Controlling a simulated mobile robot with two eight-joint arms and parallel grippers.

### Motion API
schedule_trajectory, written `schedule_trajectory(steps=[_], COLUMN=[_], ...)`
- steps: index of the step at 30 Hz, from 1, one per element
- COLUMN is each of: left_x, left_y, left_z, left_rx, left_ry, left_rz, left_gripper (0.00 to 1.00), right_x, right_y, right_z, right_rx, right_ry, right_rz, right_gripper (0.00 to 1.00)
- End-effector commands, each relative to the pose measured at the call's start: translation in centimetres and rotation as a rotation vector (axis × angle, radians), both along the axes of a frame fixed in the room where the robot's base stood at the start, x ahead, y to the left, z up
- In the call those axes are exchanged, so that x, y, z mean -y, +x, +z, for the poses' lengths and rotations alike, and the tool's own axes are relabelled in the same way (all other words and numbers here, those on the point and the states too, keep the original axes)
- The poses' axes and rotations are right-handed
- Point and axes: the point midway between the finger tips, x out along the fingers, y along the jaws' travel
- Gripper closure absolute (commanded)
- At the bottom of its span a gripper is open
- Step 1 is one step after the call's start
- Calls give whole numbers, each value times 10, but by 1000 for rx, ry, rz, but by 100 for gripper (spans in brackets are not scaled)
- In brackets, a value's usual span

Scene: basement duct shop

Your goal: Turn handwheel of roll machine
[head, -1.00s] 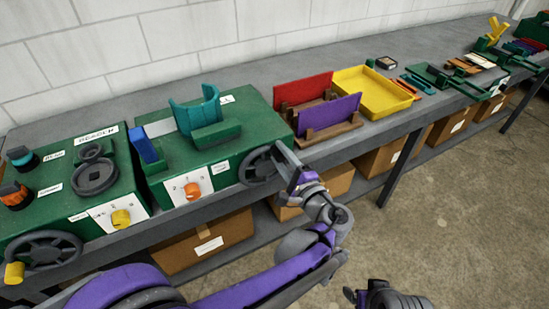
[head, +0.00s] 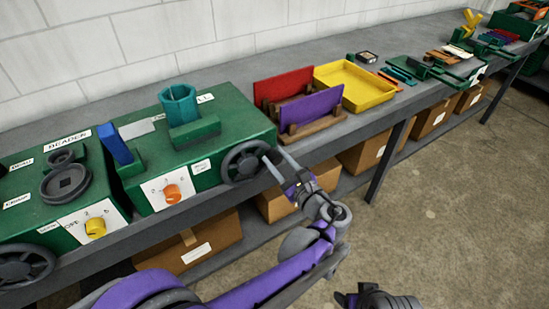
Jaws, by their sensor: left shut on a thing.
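The green roll machine (head: 232,125) stands on the bench. Its dark spoked handwheel (head: 241,168) is on the front face, at the right end. My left gripper (head: 272,160) is shut at the right side of the handwheel, on its rim. A teal sheet (head: 178,103) stands on top of the machine, curled into what looks like a nearly closed tube. An orange knob (head: 172,193) is on the white front panel. My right gripper (head: 345,299) shows only in part at the bottom edge, away from the machine; its jaws are unclear.
The green beader machine (head: 20,225) stands to the left, with its own handwheel (head: 24,267). A rack with red and purple sheets (head: 312,108) and a yellow tray (head: 368,93) are to the right. Boxes (head: 205,243) sit on the lower shelf. The floor at right is clear.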

Motion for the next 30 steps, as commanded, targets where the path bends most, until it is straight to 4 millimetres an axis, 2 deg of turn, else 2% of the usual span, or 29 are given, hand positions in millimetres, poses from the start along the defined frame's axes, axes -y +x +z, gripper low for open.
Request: schedule_trajectory(steps=[12,28,29,30], left_x=[2,1,1,1], left_y=[0,0,0,0], left_z=[-13,-15,-15,-15], left_rx=[-101,-113,-114,-114], left_ry=[144,162,162,162], left_rz=[-2,-2,-2,-1], left_gripper=[100,100,55,47], right_x=[0,0,0,0], right_y=[-1,-1,-1,-1], right_z=[-9,-10,-10,-10], right_rx=[-3,-3,-3,-3], right_ry=[0,0,0,0], right_rz=[0,0,0,0], right_gripper=[21,21,21,21])
